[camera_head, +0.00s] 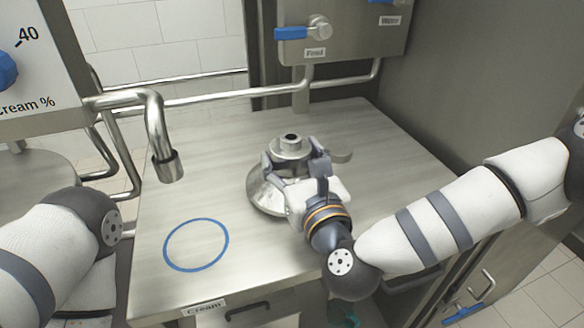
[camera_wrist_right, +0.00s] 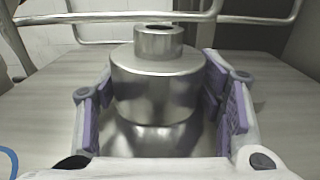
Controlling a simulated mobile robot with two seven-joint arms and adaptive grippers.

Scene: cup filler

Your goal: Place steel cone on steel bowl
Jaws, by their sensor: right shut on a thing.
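The steel cone (camera_head: 266,192) stands upright on the steel worktop, left of the middle of the right arm's reach, with a wide flared base and a stepped neck. My right gripper (camera_head: 296,164) is shut on its neck. In the right wrist view, the neck (camera_wrist_right: 155,90) fills the space between the purple finger pads, with a smaller open collar on top. I cannot make out a separate steel bowl; a flat metal tab (camera_head: 341,156) shows behind the gripper, and I cannot tell what it belongs to. My left arm shows at the left edge, its gripper out of view.
The worktop (camera_head: 395,150) has free room behind and to the right of the cone. A blue ring (camera_head: 196,244) is marked at the front left. A bent spout (camera_head: 163,150) hangs over the left side. Blue-handled valves (camera_head: 300,31) are on the back panel.

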